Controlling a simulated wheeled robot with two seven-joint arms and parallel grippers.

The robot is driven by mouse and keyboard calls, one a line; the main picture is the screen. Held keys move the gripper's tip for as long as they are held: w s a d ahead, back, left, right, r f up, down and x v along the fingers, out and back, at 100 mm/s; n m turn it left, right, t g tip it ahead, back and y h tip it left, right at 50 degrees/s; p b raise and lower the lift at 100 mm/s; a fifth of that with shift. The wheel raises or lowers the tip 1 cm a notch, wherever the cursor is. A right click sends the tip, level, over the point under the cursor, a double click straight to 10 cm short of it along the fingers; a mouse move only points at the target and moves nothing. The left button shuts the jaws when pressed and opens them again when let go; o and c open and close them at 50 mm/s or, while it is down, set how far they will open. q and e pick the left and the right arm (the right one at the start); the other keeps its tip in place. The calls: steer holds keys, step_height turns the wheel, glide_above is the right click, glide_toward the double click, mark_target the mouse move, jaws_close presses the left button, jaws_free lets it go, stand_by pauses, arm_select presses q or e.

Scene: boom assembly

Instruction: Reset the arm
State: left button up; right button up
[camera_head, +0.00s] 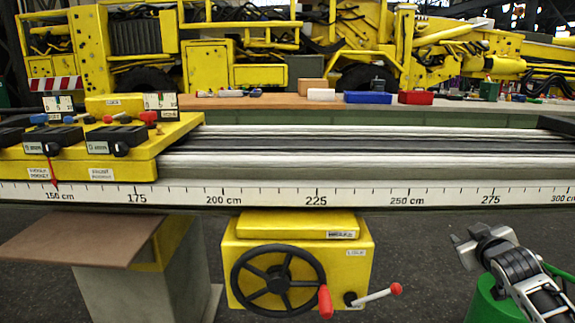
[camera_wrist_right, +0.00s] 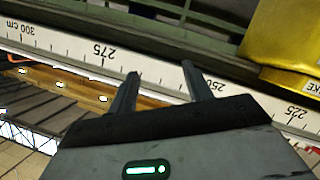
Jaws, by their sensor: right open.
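My right gripper (camera_head: 468,238) is at the lower right of the head view, in front of the long scaled rail (camera_head: 400,195). It points toward the rail and holds nothing. In the right wrist view its two dark fingers (camera_wrist_right: 160,80) stand apart with nothing between them, and the rail's scale (camera_wrist_right: 75,48) shows beyond their tips. I cannot tell how wide the gap to the rail is. My left arm and left gripper are not in view.
A yellow box with a black handwheel (camera_head: 278,280) and red-handled cranks is under the rail. A yellow carriage (camera_head: 100,160) with levers sits on the rail's left. A green cylinder (camera_head: 490,300) stands beside my right arm. The floor between handwheel box and right gripper is clear.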

steer(key=s+a+f+n+g+y, duration=0.1)
steer(key=s+a+f+y, duration=0.15)
steer(key=a+f, duration=0.3)
steer(key=s+a+f+y, duration=0.1)
steer(key=s+a+f, duration=0.3)
steer(key=a+f, duration=0.15)
steer(key=s+a+f+g+y, duration=0.15)
steer(key=s+a+f, duration=0.25)
steer(key=s+a, duration=0.45)
steer(key=s+a+f+g+y, duration=0.1)
steer(key=s+a+f+y, duration=0.15)
steer(key=s+a, duration=0.6)
steer(key=s+a+t+y+b, duration=0.2)
steer(key=s+a+y+b, duration=0.2)
steer(key=s+a+b, duration=0.45)
arm_select(q)
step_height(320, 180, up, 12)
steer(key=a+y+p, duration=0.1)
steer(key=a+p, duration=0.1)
steer(key=p, duration=2.1)
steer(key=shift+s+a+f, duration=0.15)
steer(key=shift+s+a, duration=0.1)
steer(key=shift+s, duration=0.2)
arm_select(e)
steer(key=d+r+m+g+h, duration=0.1)
steer(key=d+r+h, duration=0.3)
steer(key=r, duration=0.8)
steer(key=shift+d+r+m+g, duration=0.3)
steer(key=shift+d+g, duration=0.05)
steer(key=shift+g, duration=0.1)
